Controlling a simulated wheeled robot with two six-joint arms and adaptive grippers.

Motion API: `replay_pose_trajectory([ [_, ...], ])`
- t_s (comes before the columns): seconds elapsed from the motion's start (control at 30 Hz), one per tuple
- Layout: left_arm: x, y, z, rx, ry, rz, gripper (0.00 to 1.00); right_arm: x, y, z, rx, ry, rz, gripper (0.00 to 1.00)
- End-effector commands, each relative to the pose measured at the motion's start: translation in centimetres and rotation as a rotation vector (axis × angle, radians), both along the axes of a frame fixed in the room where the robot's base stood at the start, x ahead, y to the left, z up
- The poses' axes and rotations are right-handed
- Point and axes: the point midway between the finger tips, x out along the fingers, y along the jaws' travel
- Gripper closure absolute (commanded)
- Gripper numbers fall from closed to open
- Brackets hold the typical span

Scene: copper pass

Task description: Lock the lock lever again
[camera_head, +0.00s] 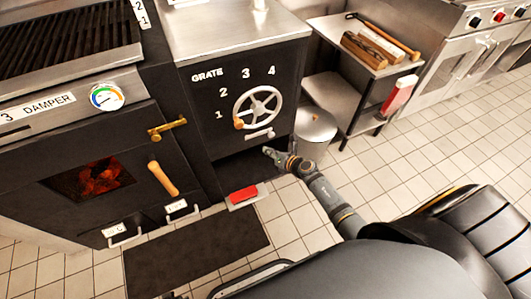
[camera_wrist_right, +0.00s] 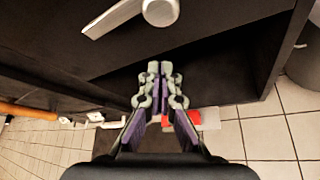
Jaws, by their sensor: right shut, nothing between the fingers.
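The lock lever is most likely the small silver lever (camera_head: 258,134) below the grate handwheel (camera_head: 258,108) on the dark cabinet front. In the right wrist view the silver lever (camera_wrist_right: 112,16) has a round hub at its right end, and its flat arm slants left and slightly down. My right gripper (camera_head: 267,151) is just below the lever, in front of the cabinet's dark opening. In the right wrist view my right gripper (camera_wrist_right: 160,68) has its fingertips together, empty, apart from the lever. My left gripper is not in view.
A firebox door (camera_head: 100,205) with a brass latch (camera_head: 167,128) and wooden handle (camera_head: 163,179) is at left. A red block (camera_head: 243,194) sits low before the cabinet. A metal bin (camera_head: 316,128) and side table (camera_head: 345,100) stand right. The tiled floor in front is mostly clear.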

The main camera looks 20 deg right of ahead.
Motion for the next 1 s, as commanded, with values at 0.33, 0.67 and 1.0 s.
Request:
replay_pose_trajectory([
  [0.33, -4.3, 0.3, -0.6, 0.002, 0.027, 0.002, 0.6, -6.2, -1.8, 3.5, -0.003, 0.004, 0.001, 1.0],
  [0.67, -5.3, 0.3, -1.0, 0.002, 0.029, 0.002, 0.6, -8.5, -2.4, 4.5, -0.001, 0.002, 0.0, 1.0],
  [1.0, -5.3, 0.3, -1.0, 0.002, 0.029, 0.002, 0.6, -8.5, -2.4, 4.5, -0.001, 0.002, 0.0, 1.0],
])
